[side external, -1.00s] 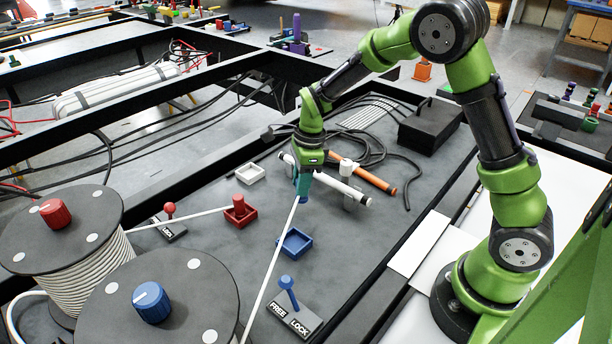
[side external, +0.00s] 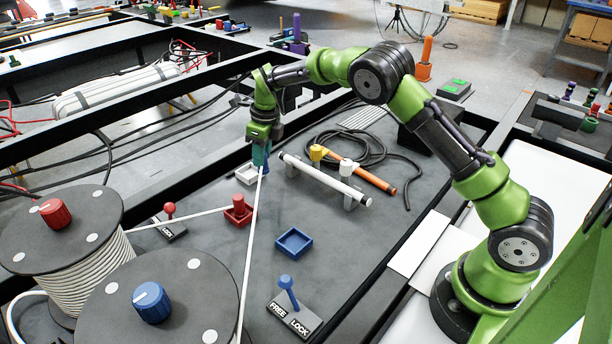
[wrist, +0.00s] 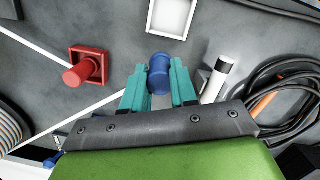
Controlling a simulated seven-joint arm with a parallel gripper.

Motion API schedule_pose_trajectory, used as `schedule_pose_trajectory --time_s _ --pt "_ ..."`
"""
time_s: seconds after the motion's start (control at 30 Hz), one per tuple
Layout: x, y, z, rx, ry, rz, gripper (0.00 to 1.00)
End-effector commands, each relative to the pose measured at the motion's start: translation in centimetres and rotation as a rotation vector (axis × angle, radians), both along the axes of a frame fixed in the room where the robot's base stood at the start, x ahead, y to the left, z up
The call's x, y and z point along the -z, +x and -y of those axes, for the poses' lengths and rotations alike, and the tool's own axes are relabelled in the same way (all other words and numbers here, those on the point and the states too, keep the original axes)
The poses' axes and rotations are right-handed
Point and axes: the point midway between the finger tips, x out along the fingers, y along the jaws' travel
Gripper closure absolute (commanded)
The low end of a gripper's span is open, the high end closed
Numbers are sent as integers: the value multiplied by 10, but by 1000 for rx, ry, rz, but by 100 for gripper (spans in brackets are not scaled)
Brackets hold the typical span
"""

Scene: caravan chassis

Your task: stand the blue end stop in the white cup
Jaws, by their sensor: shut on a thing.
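My gripper (side external: 261,157) has teal fingers shut on the blue end stop (wrist: 160,72), a ribbed blue cylinder. A white line runs from the blue-knobbed reel up to it. In the side view the fingers mostly hide the end stop. The white cup (side external: 246,174) is a shallow square tray on the grey deck, empty as far as I see. In the side view my gripper is at its right edge, partly in front of it. In the wrist view the white cup (wrist: 171,17) lies just beyond the end stop, apart from it in the picture.
A red cup (side external: 237,217) holds a red end stop on its own line. An empty blue cup (side external: 294,242) lies nearer. A white tube (side external: 325,180) on stands is right of my gripper. A blue lever (side external: 288,293) marked FREE and LOCK stands at the front.

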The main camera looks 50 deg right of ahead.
Motion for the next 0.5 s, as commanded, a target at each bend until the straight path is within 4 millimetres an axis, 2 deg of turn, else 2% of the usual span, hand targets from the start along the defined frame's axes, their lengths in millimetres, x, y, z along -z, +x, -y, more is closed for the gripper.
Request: schedule_pose_trajectory --time_s 0.2,0.5 --pt "5 32 0 -1 0 0 100" --pt "6 58 0 -2 -1 0 100"
